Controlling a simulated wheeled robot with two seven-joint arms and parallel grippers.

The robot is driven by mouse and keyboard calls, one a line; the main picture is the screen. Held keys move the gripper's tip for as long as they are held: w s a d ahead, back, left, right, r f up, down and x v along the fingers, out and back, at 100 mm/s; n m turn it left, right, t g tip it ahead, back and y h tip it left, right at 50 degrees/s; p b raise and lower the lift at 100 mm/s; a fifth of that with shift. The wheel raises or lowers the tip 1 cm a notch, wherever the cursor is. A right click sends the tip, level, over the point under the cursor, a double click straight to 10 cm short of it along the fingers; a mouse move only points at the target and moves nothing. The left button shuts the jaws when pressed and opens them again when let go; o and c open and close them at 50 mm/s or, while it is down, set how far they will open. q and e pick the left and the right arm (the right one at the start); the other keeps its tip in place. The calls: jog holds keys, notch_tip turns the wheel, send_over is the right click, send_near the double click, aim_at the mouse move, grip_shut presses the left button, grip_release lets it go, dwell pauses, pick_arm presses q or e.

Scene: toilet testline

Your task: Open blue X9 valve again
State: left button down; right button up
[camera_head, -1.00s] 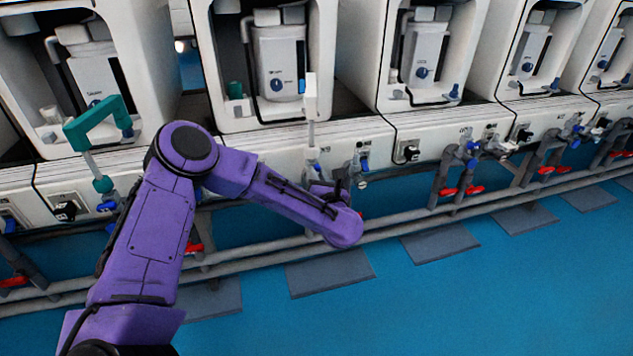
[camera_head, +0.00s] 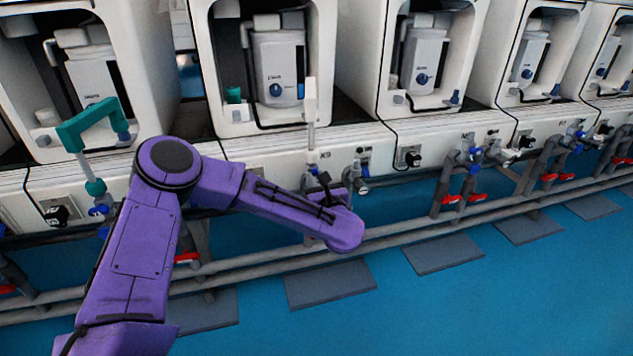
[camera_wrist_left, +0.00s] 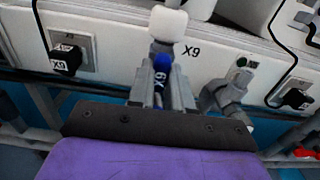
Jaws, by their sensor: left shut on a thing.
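In the head view my left gripper (camera_head: 324,182) is at the panel's lower front, below the white upright pipe (camera_head: 311,105); the arm hides most of the valve there. My right gripper is in neither view.
A grey fitting (camera_wrist_left: 228,92) stands just right of the valve. A black X9 plug (camera_wrist_left: 64,58) is on the left. Grey floor pipes with red handles (camera_head: 450,198) run along the front. A teal bent pipe (camera_head: 88,120) rises near my arm. Blue floor (camera_head: 480,310) is free.

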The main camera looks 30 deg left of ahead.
pick_arm(q)
jog(key=shift+f, duration=0.1)
jog(key=c, duration=1.3)
grip_release()
jog(key=p+v, duration=0.2)
jog(key=v, duration=0.8)
jog(key=shift+s+d+p, duration=0.2)
jog(key=shift+s+p, duration=0.05)
jog(key=shift+p, duration=0.15)
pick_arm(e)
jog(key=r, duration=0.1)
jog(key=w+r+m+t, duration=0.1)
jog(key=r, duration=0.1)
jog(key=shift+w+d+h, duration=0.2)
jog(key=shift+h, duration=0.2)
